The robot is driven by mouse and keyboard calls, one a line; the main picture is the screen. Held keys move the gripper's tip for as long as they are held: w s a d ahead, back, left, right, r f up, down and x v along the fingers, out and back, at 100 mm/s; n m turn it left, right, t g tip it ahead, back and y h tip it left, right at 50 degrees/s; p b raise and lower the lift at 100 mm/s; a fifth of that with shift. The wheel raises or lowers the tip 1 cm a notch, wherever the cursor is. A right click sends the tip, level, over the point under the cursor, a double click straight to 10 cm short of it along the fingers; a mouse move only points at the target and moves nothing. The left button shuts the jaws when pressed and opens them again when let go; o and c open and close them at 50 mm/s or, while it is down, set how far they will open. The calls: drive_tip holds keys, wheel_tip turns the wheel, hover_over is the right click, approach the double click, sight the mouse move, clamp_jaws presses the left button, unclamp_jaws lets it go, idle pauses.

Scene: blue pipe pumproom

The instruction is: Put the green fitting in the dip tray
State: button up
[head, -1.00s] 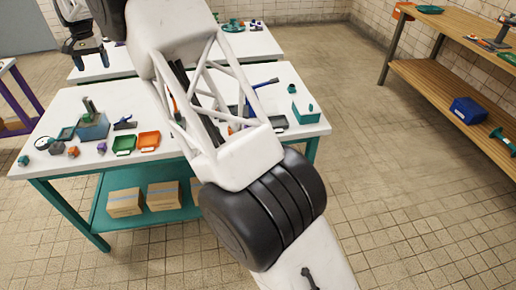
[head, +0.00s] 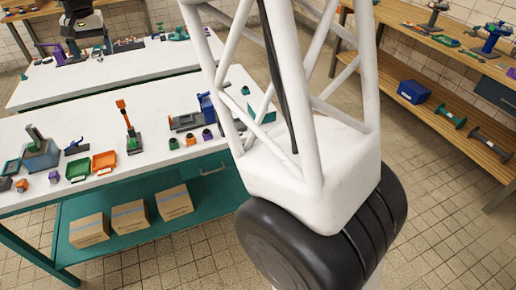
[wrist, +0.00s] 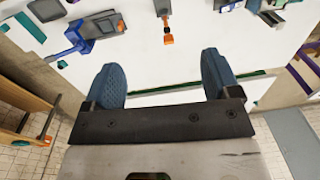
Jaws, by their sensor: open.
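A small green fitting (head: 173,143) stands near the front edge of the near white table, left of an orange and a purple one. A shallow green tray (head: 78,168) lies farther left, beside an orange tray (head: 104,162); I cannot tell which tray is the dip tray. My gripper (head: 83,54) is at the upper left of the head view, well away from the fitting. In the wrist view its two blue fingers (wrist: 163,77) are spread wide with nothing between them. I cannot make out the green fitting in the wrist view.
A blue vise (head: 205,108) and an upright orange-handled tool (head: 126,115) stand on the near table. A blue-grey block holder (head: 40,155) is at its left. Cardboard boxes (head: 128,217) sit on the lower shelf. Wooden shelving (head: 450,100) lines the right wall.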

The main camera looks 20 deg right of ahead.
drive_tip(key=s+d+r+t, duration=0.1)
drive_tip(key=s+d+r, duration=0.1)
drive_tip(key=s+d, duration=2)
drive_tip(key=s+d+f, duration=0.3)
drive_tip(key=s, duration=0.5)
drive_tip(key=s+d+f+t, duration=0.1)
drive_tip(key=s+d+f, duration=0.2)
drive_tip(key=s, duration=0.6)
drive_tip(key=s+d+f, duration=0.3)
drive_tip(key=s+f, duration=0.1)
drive_tip(key=s, duration=0.4)
drive_tip(key=shift+s+d+f+h, duration=0.35)
drive_tip(key=shift+s+f+h, duration=0.05)
